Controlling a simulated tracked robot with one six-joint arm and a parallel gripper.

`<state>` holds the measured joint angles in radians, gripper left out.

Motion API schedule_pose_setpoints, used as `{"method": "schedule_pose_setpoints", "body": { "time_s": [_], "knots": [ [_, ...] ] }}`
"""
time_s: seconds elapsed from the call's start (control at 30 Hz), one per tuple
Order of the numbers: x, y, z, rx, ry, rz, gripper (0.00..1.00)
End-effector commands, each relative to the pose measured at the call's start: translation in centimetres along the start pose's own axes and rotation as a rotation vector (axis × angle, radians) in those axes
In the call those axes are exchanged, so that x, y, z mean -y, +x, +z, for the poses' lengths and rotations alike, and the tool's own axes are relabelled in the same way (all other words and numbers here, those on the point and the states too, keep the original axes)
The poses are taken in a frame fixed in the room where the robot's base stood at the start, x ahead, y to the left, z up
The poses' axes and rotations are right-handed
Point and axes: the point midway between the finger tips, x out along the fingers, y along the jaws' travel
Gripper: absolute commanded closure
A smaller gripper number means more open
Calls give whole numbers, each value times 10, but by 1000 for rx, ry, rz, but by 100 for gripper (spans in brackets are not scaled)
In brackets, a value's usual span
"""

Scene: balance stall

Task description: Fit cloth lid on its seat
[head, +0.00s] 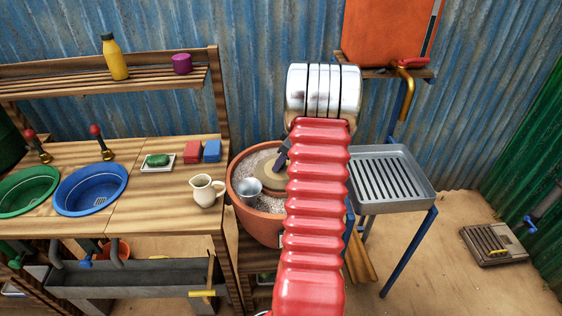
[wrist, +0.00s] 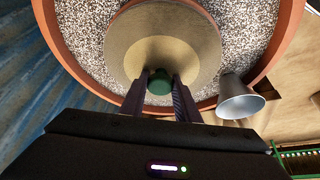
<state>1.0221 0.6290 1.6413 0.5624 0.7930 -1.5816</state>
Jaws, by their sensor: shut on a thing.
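The cloth lid (wrist: 130,50) is a round tan disc with a green knob (wrist: 159,83) in its middle. My gripper (wrist: 160,78) is shut on the knob, one finger on each side. The lid lies over the pale gravel inside a wide terracotta pot (head: 262,228). In the head view the lid (head: 266,168) is partly hidden by my red arm, and the gripper shows only as a dark finger.
A grey metal cup (head: 249,189) stands tilted in the pot beside the lid. A cream jug (head: 206,190) stands on the wooden bench (head: 130,212) to the left. A grey slatted tray on blue legs (head: 392,180) is to the right.

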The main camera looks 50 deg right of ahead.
Motion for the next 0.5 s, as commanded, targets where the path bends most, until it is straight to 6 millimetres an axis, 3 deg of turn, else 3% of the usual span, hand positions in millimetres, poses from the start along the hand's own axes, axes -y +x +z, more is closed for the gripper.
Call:
{"method": "schedule_pose_setpoints", "body": {
  "time_s": [0.3, 0.33, 0.5],
  "knots": [
    [0, 0, 0, 0, 0, 0, 97],
    [0, 0, 0, 0, 0, 0, 70],
    [0, 0, -1, 0, -1, 0, 58]
  ]
}}
